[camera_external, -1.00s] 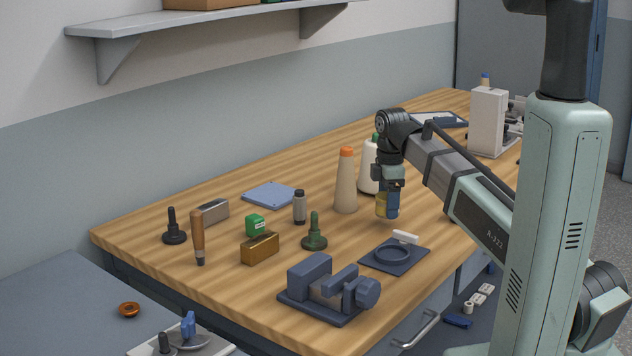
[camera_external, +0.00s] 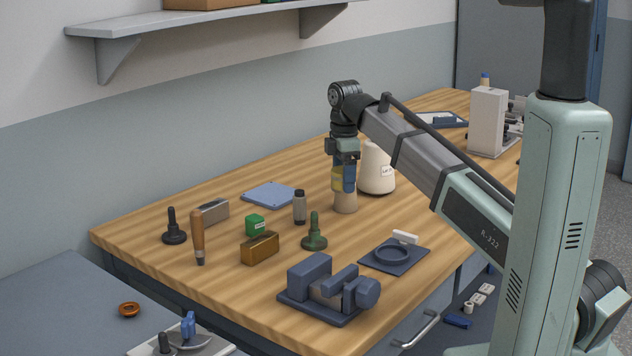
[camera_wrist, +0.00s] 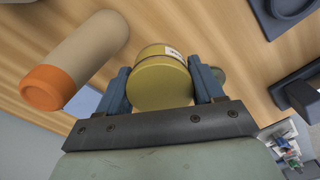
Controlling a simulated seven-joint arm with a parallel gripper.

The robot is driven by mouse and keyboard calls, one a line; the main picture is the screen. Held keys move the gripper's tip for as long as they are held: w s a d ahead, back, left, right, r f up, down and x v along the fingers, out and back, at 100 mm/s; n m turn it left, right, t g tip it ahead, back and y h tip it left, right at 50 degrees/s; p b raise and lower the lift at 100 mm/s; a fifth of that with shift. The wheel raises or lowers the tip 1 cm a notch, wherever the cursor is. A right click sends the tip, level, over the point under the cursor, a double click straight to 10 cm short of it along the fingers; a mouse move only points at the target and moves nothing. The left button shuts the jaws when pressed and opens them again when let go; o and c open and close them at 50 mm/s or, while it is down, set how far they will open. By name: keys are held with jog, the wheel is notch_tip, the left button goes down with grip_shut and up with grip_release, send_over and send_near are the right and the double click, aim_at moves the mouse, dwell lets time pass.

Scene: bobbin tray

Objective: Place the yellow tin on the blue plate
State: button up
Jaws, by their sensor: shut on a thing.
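My gripper (camera_external: 343,180) is shut on the yellow tin (camera_external: 337,180) and holds it above the table, in front of a tall cream cone with an orange cap. In the wrist view the tin (camera_wrist: 162,78) sits between the two blue fingers of my gripper (camera_wrist: 160,85), with a pale label on its side. The flat blue plate (camera_external: 270,194) lies on the table to the left of my gripper, near the wall side, with nothing on it. In the wrist view a bluish corner behind the cone may be the plate.
The cone (camera_wrist: 85,62) is close beside the tin; its lower part (camera_external: 345,203) shows below my gripper. A white cone (camera_external: 376,172) stands just right. A green box (camera_external: 255,225) lies nearer.

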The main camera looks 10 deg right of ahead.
jog(key=w+a+r, duration=0.1)
jog(key=w+a, duration=0.9)
jog(key=a, duration=0.1)
send_near(273, 193)
notch_tip(273, 193, down, 6)
jog(key=shift+f, duration=0.15)
jog(key=shift+f, duration=0.1)
jog(key=o, duration=1.1)
notch_tip(273, 193, up, 12)
